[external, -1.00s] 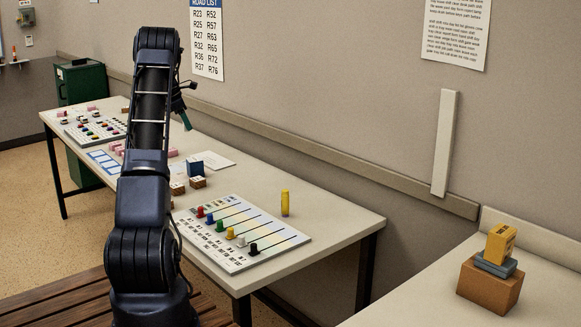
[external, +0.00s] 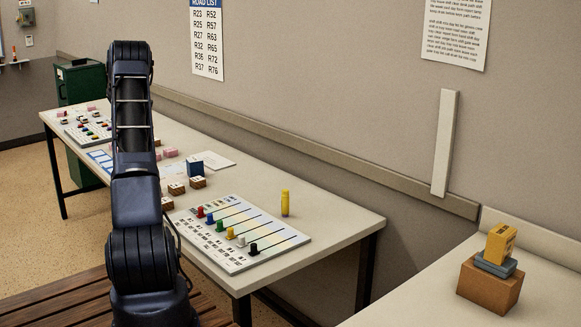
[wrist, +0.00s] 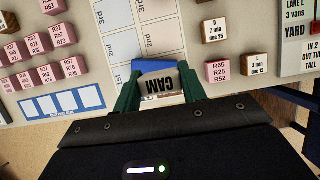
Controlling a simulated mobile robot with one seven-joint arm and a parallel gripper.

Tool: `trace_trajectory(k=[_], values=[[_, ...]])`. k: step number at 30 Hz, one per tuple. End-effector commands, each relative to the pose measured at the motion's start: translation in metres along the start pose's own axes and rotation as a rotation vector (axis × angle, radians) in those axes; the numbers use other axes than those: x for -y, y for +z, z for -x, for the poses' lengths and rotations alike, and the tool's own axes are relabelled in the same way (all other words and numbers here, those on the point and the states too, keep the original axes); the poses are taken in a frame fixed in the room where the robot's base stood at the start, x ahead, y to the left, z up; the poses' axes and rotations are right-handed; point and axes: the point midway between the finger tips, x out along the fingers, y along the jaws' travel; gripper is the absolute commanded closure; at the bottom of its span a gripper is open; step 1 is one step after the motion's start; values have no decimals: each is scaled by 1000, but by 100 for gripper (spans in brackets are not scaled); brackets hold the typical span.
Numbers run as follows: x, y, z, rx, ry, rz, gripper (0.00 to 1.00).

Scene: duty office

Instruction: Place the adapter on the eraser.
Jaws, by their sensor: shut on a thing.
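My gripper (wrist: 163,88) has green fingers in the wrist view. In the external view my own arm hides the gripper and the adapter. I cannot pick out the eraser for certain in either view.
The long table (external: 335,222) carries pink blocks (wrist: 218,71), wooden blocks (wrist: 214,31), a blue box (external: 196,163), a board with coloured pegs (external: 240,232) and a yellow cylinder (external: 285,203). At right, a yellow device (external: 500,243) stands in a grey holder on a brown box (external: 490,287).

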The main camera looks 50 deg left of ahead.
Motion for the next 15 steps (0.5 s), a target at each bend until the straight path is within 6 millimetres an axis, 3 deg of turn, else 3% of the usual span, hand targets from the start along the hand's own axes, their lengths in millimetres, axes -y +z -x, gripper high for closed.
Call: trace_trajectory(k=[9, 15], values=[[0, -24, -60, 0, -1, 0, 80], [0, -30, -74, 0, 0, 0, 80]])
